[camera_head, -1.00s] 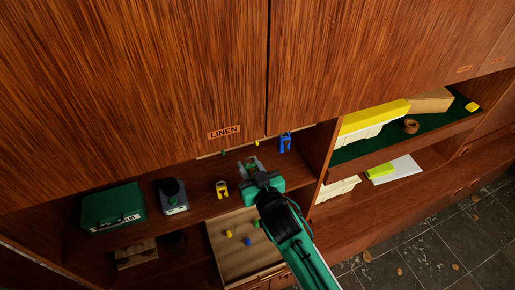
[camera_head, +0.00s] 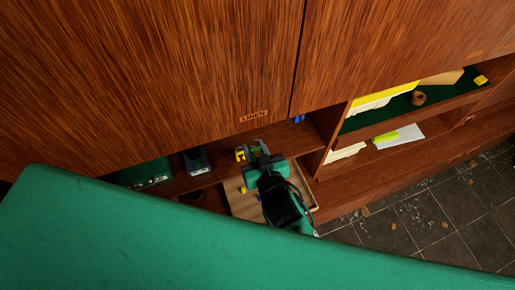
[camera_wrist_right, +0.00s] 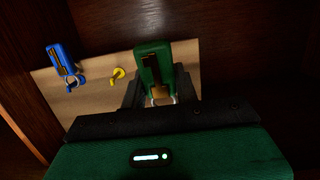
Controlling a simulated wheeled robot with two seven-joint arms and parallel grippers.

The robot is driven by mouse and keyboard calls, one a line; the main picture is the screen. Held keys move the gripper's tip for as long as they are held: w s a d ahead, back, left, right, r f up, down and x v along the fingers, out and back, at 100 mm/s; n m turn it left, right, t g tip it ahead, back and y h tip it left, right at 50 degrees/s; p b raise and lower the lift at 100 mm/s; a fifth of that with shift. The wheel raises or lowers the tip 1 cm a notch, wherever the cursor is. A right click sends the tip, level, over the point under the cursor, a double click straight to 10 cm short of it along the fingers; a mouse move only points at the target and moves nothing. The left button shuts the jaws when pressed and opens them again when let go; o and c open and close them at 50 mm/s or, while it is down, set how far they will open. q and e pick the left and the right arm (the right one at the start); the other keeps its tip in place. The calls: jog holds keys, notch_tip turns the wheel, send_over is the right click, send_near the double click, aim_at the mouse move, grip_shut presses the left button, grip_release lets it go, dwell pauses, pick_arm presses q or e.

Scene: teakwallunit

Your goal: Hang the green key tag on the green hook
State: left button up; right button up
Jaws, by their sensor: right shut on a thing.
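The green key tag (camera_wrist_right: 152,62) is held between the fingers of my right gripper (camera_wrist_right: 160,95) in the wrist view, with its metal ring close to the jaws. In the head view my right gripper (camera_head: 258,152) is over the shelf, just right of the yellow key tag (camera_head: 241,153). The tag in the jaws is hard to make out there. I cannot see the green hook in either current view. The yellow hook (camera_wrist_right: 118,74) is bare on the pale board (camera_wrist_right: 96,98), beside the held tag. My left gripper is not in view.
The blue key tag (camera_wrist_right: 65,60) is at the board's left in the wrist view. A drawer or tray (camera_head: 240,203) is below the shelf. The cabinet doors (camera_head: 150,80) overhang the shelf and hide the board from the head. A large green surface covers the foreground.

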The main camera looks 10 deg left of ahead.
jog(key=b+x, duration=0.3)
jog(key=x, duration=0.5)
jog(key=shift+w+a, duration=0.2)
dwell(0.6)
jog(key=shift+f, duration=0.1)
dwell(0.5)
jog(key=o, duration=1.1)
jog(key=shift+c, duration=0.2)
